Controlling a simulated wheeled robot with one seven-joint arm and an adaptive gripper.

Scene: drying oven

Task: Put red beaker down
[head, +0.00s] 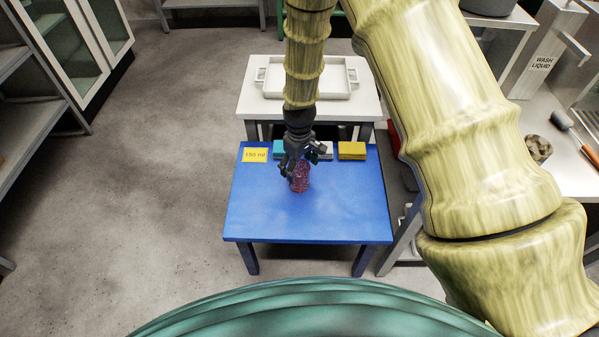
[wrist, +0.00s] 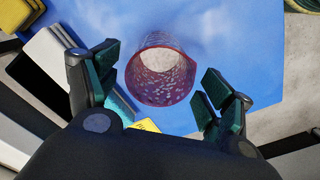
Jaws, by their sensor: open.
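The red beaker (head: 300,178) stands upright on the blue table (head: 270,222), near its middle. In the wrist view the beaker (wrist: 160,76) is see-through with a red rim and lies between my fingertips. My gripper (head: 297,160) is just above and around the beaker's top. Its two green-padded fingers (wrist: 166,84) are spread, with a gap showing on both sides of the beaker. Part of the beaker is hidden by my gripper in the head view.
A yellow "150 ml" label (head: 255,155) lies at the table's back left. Teal (head: 278,147), white (head: 326,150) and yellow (head: 352,150) blocks sit along the back edge. Behind is a white table with a white tray (head: 305,92). The blue table's front is clear.

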